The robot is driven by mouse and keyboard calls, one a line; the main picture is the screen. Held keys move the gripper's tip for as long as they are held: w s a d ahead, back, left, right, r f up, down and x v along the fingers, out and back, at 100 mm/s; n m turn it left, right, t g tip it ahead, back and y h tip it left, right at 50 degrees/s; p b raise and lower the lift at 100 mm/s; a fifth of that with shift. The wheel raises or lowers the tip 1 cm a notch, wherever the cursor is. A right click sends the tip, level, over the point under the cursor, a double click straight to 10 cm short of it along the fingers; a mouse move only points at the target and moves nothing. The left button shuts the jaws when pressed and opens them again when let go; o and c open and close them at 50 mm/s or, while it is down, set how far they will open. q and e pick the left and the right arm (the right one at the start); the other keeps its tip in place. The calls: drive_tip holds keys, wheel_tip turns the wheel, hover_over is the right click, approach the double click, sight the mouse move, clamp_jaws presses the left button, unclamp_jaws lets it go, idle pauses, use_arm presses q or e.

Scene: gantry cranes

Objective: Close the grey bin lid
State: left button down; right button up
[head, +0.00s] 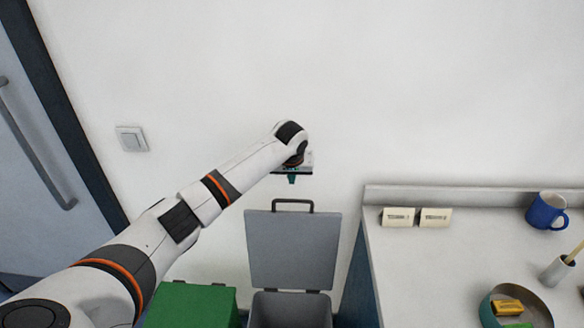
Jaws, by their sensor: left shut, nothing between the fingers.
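The grey bin (290,309) stands on the floor at the bottom middle of the head view. Its grey lid (292,252) is raised and stands nearly upright at the back of the bin, with a dark handle (293,203) on its top edge. My left gripper (292,180) is just above the handle, pointing down, with its green fingertips shut and empty. A small gap shows between the fingertips and the handle in the picture. My right gripper is not in view.
A green bin lid (190,305) is left of the grey bin. A white counter (440,265) stands on the right, bearing two small cards, a blue mug (546,211), a pen cup (558,270) and a round bowl (488,308). A white wall is behind; a door (40,150) is at the left.

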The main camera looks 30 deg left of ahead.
use_arm(q)
drive_tip(key=s+f+p, duration=0.1)
drive_tip(key=s+d+f+p, duration=0.1)
drive_tip(key=f, duration=0.1)
drive_tip(key=shift+s+d+p, duration=0.1)
drive_tip(key=shift+s+p, duration=0.15)
drive_tip(key=shift+p, duration=0.15)
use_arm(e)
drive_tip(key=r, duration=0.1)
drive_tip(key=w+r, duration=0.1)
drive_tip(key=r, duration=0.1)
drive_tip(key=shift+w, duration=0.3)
use_arm(q)
drive_tip(key=shift+f, duration=0.1)
